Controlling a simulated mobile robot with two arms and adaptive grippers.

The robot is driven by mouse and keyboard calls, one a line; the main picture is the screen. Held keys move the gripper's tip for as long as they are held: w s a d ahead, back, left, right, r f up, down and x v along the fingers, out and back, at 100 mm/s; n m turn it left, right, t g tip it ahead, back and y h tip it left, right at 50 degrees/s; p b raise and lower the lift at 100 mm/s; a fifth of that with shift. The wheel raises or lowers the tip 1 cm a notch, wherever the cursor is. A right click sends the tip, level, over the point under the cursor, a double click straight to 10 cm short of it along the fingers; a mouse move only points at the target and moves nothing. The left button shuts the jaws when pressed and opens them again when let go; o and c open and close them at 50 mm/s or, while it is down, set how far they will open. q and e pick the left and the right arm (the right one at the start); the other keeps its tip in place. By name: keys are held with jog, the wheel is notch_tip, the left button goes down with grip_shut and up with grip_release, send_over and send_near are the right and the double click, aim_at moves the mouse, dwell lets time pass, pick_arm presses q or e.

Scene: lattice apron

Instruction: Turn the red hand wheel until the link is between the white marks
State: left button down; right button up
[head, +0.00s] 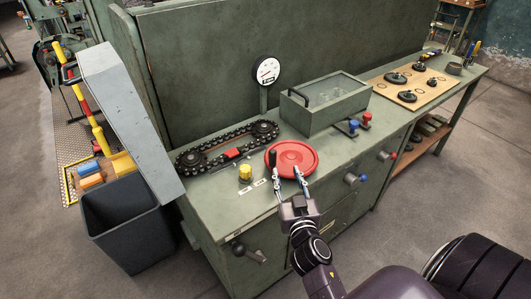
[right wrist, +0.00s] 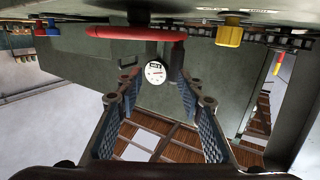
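The red hand wheel (head: 293,158) lies flat on the green bench, with a dark upright handle (head: 273,158) at its left rim. It also shows at the top of the right wrist view (right wrist: 130,33), which is upside down. My right gripper (head: 288,180) is open at the wheel's near rim, its fingers apart with nothing visible between them. The handle is just beyond its left finger in the head view; contact cannot be told. A red link (head: 233,153) sits on the near run of the black chain (head: 205,152). White marks beside the chain are too small to make out. My left gripper is out of view.
A yellow knob (head: 245,172) stands left of the wheel, near small white labels (head: 260,182). Blue and red knobs (head: 366,118) are to the right. A dark bin (head: 124,222) stands left of the bench.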

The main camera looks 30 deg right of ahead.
aim_at(274, 157)
jog(key=shift+n+t+y, duration=0.3)
jog(key=shift+t+y, duration=0.2)
jog(key=shift+t, duration=0.1)
jog(key=w, duration=0.6)
jog(key=w+r+p, duration=0.1)
jog(key=w, duration=0.2)
jog(key=shift+d, duration=0.35)
jog(key=shift+c, duration=0.7)
grip_shut()
